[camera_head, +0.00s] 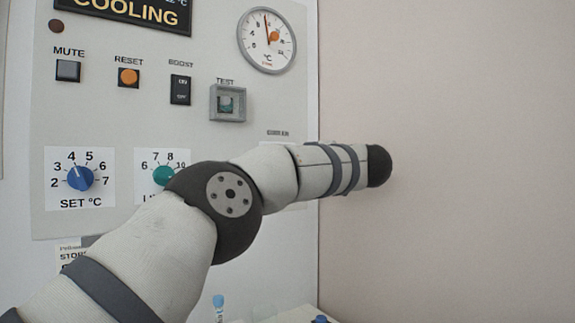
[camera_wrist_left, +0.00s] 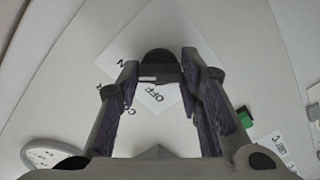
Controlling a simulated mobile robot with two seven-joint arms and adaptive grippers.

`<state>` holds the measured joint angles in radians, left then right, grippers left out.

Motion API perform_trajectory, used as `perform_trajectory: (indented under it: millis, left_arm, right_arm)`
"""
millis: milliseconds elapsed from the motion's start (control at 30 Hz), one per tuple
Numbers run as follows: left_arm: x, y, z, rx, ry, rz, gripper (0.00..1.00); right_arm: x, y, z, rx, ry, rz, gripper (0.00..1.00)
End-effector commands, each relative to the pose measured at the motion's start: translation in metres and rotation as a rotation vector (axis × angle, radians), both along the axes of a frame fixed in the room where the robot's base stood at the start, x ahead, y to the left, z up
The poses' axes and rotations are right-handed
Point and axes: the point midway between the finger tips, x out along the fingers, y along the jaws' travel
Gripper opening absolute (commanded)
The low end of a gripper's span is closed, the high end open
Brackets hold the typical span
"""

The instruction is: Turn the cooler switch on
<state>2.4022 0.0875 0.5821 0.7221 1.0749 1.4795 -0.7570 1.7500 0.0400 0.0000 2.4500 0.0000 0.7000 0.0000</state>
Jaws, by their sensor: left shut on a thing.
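In the left wrist view a black rotary knob (camera_wrist_left: 158,60) with a white mark sits on a white label plate (camera_wrist_left: 120,50). The word OFF on the plate shows just below the knob, and a letter N shows at its left. My left gripper (camera_wrist_left: 160,73) has its two fingers on either side of the knob and is shut on it. The white mark faces the lower side, near OFF. In the head view my left arm crosses the panel (camera_head: 110,215) and hides the knob and the gripper. My right gripper is not in view.
The panel also carries a blue dial (camera_head: 81,178), a teal dial (camera_head: 163,175), a mute button (camera_head: 68,71), an orange reset button (camera_head: 128,77), a boost switch (camera_head: 180,90), a guarded test button (camera_head: 227,102) and a round gauge (camera_head: 267,40). A bare wall (camera_head: 460,120) lies right.

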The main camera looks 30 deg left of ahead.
Motion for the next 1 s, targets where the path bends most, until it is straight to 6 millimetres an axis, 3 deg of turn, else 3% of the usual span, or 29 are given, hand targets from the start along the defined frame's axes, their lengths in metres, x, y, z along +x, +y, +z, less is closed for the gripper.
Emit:
perform_trajectory:
  millis: [33, 100, 133, 467, 800, 1000]
  left_arm:
    - [0.0, 0.0, 0.001, 0.001, 0.0, -0.001, 0.35]
    - [0.0, 0.0, 0.001, 0.0, -0.001, -0.001, 0.51]
    - [0.0, 0.0, 0.0, 0.0, -0.001, -0.001, 0.53]
    - [-0.002, -0.005, 0.0, 0.0, -0.001, -0.001, 0.53]
    - [-0.034, -0.083, 0.001, 0.002, -0.001, -0.003, 0.53]
    - [-0.045, -0.109, 0.0, 0.0, -0.001, -0.001, 0.53]
  right_arm:
    - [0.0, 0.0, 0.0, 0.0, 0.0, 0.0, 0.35]
    - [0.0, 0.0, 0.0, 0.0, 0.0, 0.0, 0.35]
    - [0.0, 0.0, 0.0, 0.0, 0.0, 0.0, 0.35]
    - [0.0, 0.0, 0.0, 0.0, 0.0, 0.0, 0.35]
    - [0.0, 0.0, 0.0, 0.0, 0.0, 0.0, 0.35]
    - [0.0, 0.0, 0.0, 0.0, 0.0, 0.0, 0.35]
